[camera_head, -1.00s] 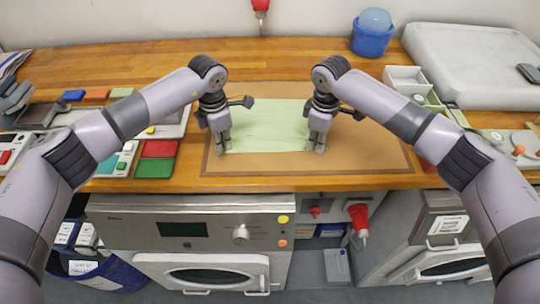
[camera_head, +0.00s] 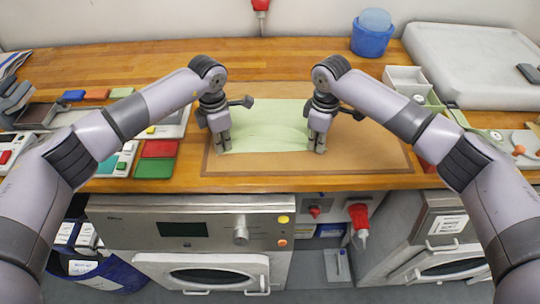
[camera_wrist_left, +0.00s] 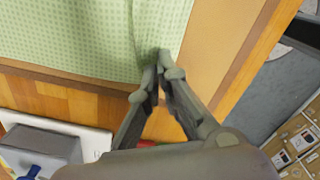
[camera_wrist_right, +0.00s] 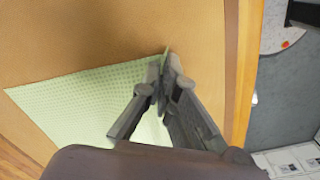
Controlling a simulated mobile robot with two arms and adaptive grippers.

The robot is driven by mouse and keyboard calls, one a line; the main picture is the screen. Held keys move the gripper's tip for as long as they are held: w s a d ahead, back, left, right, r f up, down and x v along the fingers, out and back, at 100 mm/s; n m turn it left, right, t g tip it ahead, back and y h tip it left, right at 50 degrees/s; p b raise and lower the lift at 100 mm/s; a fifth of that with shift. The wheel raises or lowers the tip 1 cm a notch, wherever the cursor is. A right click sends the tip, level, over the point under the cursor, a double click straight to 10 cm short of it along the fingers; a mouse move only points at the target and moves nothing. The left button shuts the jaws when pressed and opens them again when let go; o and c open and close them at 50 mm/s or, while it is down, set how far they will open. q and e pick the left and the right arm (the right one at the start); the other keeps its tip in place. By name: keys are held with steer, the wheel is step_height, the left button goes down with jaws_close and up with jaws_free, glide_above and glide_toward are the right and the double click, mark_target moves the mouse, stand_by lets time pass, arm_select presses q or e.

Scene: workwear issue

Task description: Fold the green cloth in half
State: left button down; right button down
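The green cloth (camera_head: 265,125) lies on the brown mat, with its near edge towards me and a soft ripple in its front half. It also shows in the left wrist view (camera_wrist_left: 70,35) and the right wrist view (camera_wrist_right: 90,100). My left gripper (camera_head: 225,148) is at the cloth's near left corner, its fingertips (camera_wrist_left: 158,68) together with the cloth's edge pinched between them. My right gripper (camera_head: 318,148) is at the near right corner, its fingertips (camera_wrist_right: 168,72) closed on the cloth there. The gripped corners are partly hidden by the fingers.
The brown mat (camera_head: 370,155) has bare room around the cloth. Red (camera_head: 160,148) and green (camera_head: 154,168) flat pieces lie left of it. A blue tub (camera_head: 371,40), white boxes (camera_head: 404,78) and a large pale case (camera_head: 475,60) stand to the right. The table's front edge is close.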

arm_select(q)
steer(key=shift+a+r, duration=0.1)
arm_select(e)
steer(key=shift+r, duration=0.1)
